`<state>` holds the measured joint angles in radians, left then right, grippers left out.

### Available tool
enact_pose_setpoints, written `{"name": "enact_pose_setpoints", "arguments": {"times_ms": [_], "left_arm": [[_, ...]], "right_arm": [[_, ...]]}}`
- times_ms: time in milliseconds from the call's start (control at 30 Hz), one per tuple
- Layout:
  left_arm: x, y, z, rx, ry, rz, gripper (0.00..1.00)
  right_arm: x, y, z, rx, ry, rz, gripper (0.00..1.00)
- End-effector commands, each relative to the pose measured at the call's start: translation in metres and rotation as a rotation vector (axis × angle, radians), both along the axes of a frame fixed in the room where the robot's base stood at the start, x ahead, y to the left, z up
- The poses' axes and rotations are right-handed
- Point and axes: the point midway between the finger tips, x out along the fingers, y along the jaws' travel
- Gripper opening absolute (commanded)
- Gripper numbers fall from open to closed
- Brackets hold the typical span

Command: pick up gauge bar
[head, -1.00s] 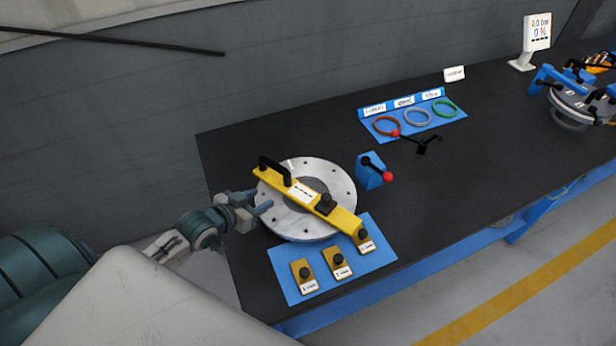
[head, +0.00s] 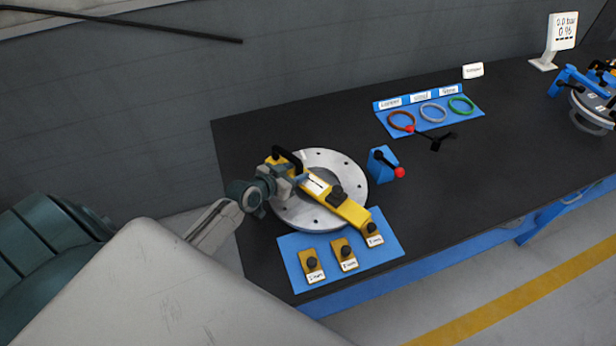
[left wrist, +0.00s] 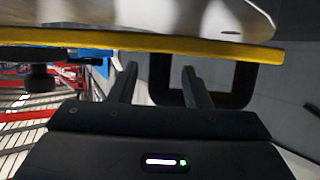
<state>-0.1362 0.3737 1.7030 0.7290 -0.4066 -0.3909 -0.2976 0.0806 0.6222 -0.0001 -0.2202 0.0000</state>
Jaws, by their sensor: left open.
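The gauge bar (head: 350,212) is a yellow bar lying across the round grey flange (head: 345,168). It carries a white label, a dark knob and a black loop handle (head: 290,154) at its far left end. My left gripper (head: 294,174) is at that handle end, open, and hides part of the bar. In the left wrist view the yellow bar (left wrist: 140,40) crosses the top, with the black handle (left wrist: 243,85) below it. The open fingers (left wrist: 160,75) appear on either side of one handle post; contact cannot be told. My right gripper is not in view.
A blue mat (head: 292,247) with several small yellow knobbed blocks lies in front of the flange. A blue block with a red-knobbed lever (head: 383,163) stands right of it. A blue ring tray (head: 450,125) is farther back.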

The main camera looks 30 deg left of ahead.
Motion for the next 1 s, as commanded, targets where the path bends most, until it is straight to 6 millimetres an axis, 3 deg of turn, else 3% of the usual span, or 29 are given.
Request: {"name": "enact_pose_setpoints", "arguments": {"times_ms": [333,500,567,1000], "left_arm": [[0.0073,-0.0019,-0.0039,-0.001,0.001,-0.001,0.42],[0.0071,-0.0018,-0.0038,-0.001,0.001,-0.001,0.08],[0.0071,-0.0018,-0.0037,-0.001,0.001,-0.001,0.0],[0.0079,-0.002,-0.0002,-0.001,-0.004,-0.001,0.0]], "right_arm": [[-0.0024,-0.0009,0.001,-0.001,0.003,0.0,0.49],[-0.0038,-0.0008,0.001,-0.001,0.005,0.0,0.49],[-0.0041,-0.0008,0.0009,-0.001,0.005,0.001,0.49],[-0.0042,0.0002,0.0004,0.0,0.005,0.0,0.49]]}}
